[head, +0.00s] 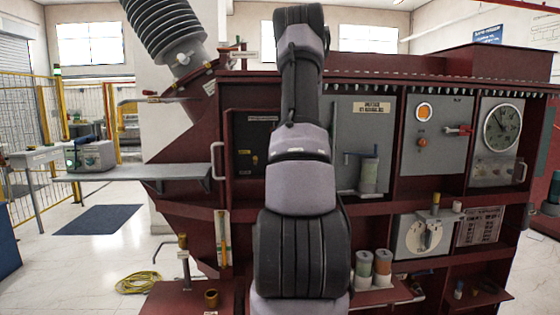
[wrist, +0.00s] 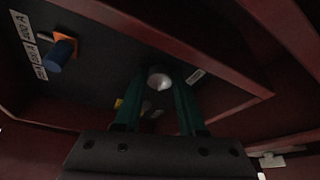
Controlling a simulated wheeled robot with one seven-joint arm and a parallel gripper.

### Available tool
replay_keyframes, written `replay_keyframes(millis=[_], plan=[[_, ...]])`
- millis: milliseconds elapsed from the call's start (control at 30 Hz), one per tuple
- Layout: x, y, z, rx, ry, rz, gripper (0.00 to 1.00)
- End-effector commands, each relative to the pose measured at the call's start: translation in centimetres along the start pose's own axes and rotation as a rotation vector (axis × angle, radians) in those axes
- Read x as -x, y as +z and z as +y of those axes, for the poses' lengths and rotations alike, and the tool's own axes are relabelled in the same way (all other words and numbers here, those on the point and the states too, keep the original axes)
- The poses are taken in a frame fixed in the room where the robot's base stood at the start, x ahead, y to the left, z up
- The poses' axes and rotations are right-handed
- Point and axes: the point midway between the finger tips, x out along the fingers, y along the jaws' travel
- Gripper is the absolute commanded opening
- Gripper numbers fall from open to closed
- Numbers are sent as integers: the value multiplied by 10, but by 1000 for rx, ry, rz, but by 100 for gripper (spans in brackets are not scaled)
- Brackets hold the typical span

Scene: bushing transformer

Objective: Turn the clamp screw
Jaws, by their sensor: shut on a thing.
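In the wrist view, the two green fingers of my gripper (wrist: 159,84) reach up toward a dark panel. A pale, shiny round head, which looks like the clamp screw (wrist: 160,77), sits between the fingertips, and the fingers are shut on it. The screw's shaft and the exact finger contact are too dark to make out. In the head view, my arm stands in front of the dark red cabinet (head: 390,207) and hides my gripper and the screw.
In the wrist view, a blue knob on an orange pointer (wrist: 62,50) stands left of my fingers, beside white ampere labels (wrist: 28,45). A red frame edge (wrist: 200,48) runs close above the fingers. In the head view, a grey shelf (head: 180,172) sticks out at left.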

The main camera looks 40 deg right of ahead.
Motion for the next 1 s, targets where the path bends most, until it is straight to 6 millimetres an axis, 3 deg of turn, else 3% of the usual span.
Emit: replay_keyframes(millis=[400,967,1000], plan=[[0,-1,0,175,-75,1,0],[0,-1,0,199,-85,1,0],[0,-1,0,199,-84,1,55]])
